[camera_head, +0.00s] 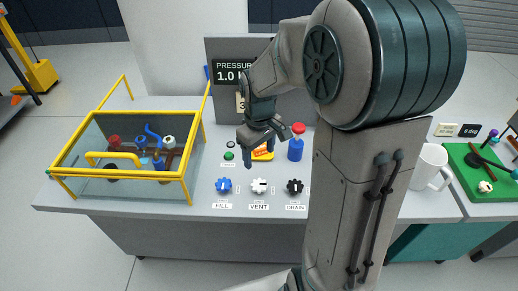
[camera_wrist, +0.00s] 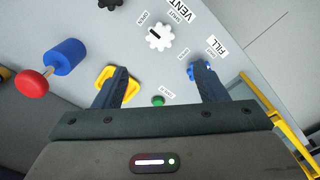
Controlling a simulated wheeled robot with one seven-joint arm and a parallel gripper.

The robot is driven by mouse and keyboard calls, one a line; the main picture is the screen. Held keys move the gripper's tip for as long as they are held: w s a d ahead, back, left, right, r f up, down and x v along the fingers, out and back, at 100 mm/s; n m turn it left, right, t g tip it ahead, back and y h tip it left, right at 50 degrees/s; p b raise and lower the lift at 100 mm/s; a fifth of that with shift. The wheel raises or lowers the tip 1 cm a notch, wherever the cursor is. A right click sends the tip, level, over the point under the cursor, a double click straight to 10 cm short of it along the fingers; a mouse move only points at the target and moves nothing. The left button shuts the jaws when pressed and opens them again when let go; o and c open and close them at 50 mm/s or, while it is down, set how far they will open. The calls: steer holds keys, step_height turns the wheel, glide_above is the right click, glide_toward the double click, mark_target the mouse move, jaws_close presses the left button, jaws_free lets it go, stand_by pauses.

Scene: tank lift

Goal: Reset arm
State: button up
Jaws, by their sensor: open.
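My gripper (camera_head: 260,150) is open and hangs over the grey console, in front of the pressure panel (camera_head: 232,76). In the wrist view its two fingers (camera_wrist: 163,85) are spread wide with nothing held between them. Below and around it are a green button (camera_head: 229,156), a yellow-and-orange part (camera_head: 263,154) partly hidden by the gripper, and a blue cylinder with a red top (camera_head: 296,147). The blue FILL knob (camera_head: 223,185), white VENT knob (camera_head: 259,186) and black DRAIN knob (camera_head: 295,187) stand in a row along the front. My arm covers the console's right part.
A glass tank with a yellow frame (camera_head: 120,116) stands at left, holding pipes and valves. A white mug (camera_head: 429,166) and a green board with small parts (camera_head: 480,190) are at right. The console's front left strip is clear.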

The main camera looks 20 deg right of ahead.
steer(key=shift+r, duration=0.45)
steer(key=s+r+m+t, duration=0.1)
steer(key=s+r+m, duration=0.1)
steer(key=s, duration=0.5)
steer(key=s+r+m+t, duration=0.2)
steer(key=s+r+m, duration=0.1)
steer(key=s+r, duration=0.2)
steer(key=s, duration=0.2)
steer(key=shift+s+a+m, duration=0.15)
steer(key=shift+s+m, duration=0.15)
steer(key=shift+s, duration=0.05)
stand_by(0.4)
